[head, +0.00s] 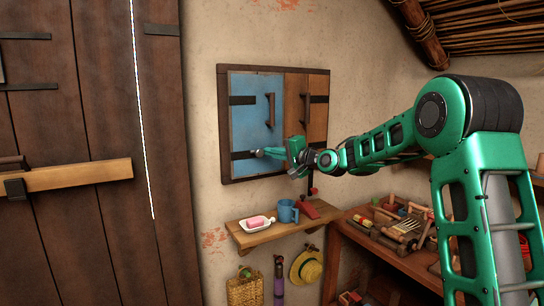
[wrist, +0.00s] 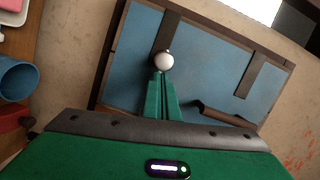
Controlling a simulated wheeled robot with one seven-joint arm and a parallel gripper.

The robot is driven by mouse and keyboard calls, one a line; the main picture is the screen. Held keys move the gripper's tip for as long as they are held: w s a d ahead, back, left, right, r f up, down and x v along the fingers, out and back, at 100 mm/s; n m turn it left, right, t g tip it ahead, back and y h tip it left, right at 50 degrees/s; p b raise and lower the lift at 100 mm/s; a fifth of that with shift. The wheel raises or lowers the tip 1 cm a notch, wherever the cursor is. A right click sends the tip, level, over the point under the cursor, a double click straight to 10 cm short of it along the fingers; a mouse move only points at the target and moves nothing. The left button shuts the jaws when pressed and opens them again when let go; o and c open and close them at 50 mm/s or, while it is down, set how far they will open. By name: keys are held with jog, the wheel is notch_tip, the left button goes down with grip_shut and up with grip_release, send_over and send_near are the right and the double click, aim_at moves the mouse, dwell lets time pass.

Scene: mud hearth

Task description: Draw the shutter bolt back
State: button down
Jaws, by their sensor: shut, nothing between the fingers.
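The window shutter has a blue left leaf (head: 250,100) and a brown wooden right leaf (head: 317,105) in a dark frame. The blue leaf also shows tilted in the wrist view (wrist: 215,65). A pale round knob (wrist: 164,61) is at the end of a dark strap on the blue leaf. I cannot tell whether it belongs to the bolt. My gripper (wrist: 161,80) is shut and empty, its fingertips right by the knob; contact is unclear. In the head view my gripper (head: 268,152) is in front of the lower blue leaf and hides part of it.
A shelf (head: 245,238) with a soap dish (head: 256,225) and blue mug (head: 288,211) is below the window. A cluttered workbench (head: 395,250) stands right. A plank door with a wooden bar (head: 80,175) is left. A dark handle (wrist: 225,115) projects from the blue leaf near my gripper.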

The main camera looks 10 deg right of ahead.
jog(key=shift+s+a, duration=0.1)
jog(key=shift+a, duration=0.35)
jog(key=s+d+r, duration=0.1)
jog(key=s+d, duration=0.6)
jog(key=d, duration=0.3)
jog(key=s+d+f+n+g+h, duration=0.1)
jog(key=s+d+f+g+h, duration=0.35)
jog(key=s+f, duration=0.55)
jog(key=s+d+f+n+g+h, duration=0.2)
jog(key=s+d+f+g+h, duration=0.3)
jog(key=s, duration=0.8)
jog(key=s+d+f+g, duration=0.2)
jog(key=s+f, duration=0.2)
jog(key=s, duration=1.1)
jog(key=s+d+f+g, duration=0.2)
jog(key=s+f+g, duration=0.1)
jog(key=s, duration=1.3)
jog(key=shift+d+f+g+y, duration=0.15)
jog(key=shift+f+g+y, duration=0.2)
jog(key=shift+f, duration=0.25)
